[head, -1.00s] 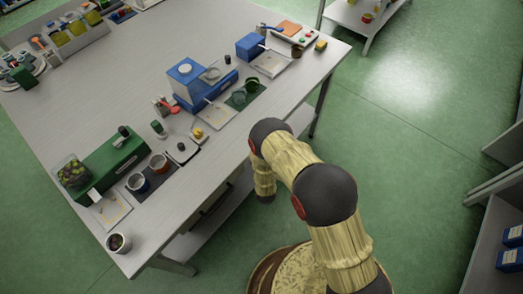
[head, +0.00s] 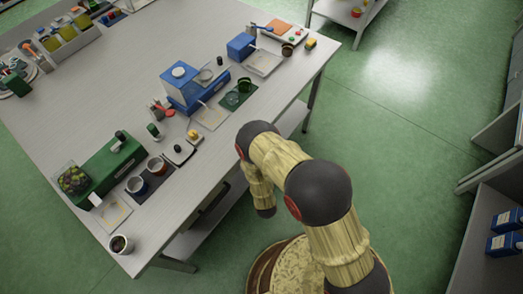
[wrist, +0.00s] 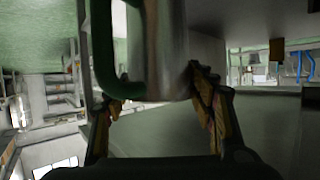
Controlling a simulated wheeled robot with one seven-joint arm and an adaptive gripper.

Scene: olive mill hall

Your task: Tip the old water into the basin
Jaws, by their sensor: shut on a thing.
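My gripper (wrist: 160,108) shows in the wrist view, with a finger on each side of a shiny metal vessel (wrist: 168,50). It is shut on this vessel, which has a dark green curved part, perhaps a handle, on its left. The top of the vessel runs out of the picture, so its mouth and any water are not visible. In the head view my arm hangs beside the table's near right edge, and the gripper and vessel cannot be made out there. I cannot pick out a basin for certain in either view.
The long grey table (head: 110,75) carries a blue machine (head: 190,88), a green machine (head: 106,168), several cups and a white cup (head: 121,244) at its near corner. A shelf unit (head: 490,225) stands at the right. Green floor (head: 400,130) lies open between them.

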